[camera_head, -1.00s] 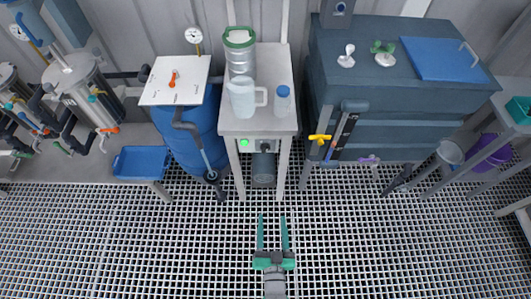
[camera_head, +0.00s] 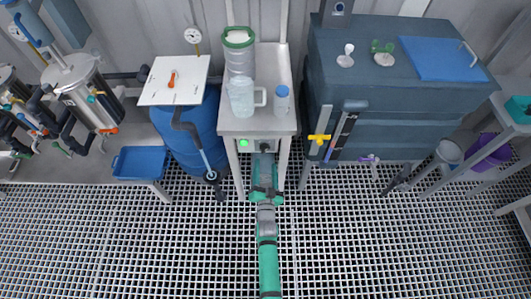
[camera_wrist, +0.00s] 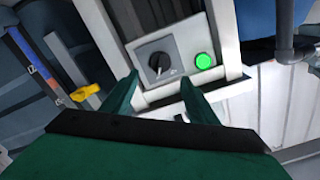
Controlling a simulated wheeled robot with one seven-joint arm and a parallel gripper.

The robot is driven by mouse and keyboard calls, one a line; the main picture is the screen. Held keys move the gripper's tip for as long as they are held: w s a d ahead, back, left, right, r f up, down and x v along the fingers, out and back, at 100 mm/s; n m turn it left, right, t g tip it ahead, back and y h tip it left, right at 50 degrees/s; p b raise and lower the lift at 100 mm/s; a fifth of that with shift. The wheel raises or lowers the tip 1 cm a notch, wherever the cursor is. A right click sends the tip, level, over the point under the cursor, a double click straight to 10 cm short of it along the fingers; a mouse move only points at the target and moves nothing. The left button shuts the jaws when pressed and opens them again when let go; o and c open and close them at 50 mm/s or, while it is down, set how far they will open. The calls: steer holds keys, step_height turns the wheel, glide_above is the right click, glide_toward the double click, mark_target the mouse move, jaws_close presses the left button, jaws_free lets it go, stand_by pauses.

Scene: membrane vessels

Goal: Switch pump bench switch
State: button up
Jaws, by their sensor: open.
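The pump bench (camera_head: 271,62) is a narrow pale stand with a grey switch panel on its front. In the head view my gripper (camera_head: 264,163) is in front of the bench, below the panel.
A clear jug (camera_head: 241,97) and a blue-capped bottle (camera_head: 282,100) stand on the bench. A blue barrel (camera_head: 190,135) is at left. A dark tank (camera_head: 400,95) with a yellow valve handle (camera_head: 319,138) is at right. The grated floor in front is clear.

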mark_target(266, 150)
steer(key=w, duration=0.7)
steer(key=shift+w, duration=0.2)
steer(key=c, duration=1)
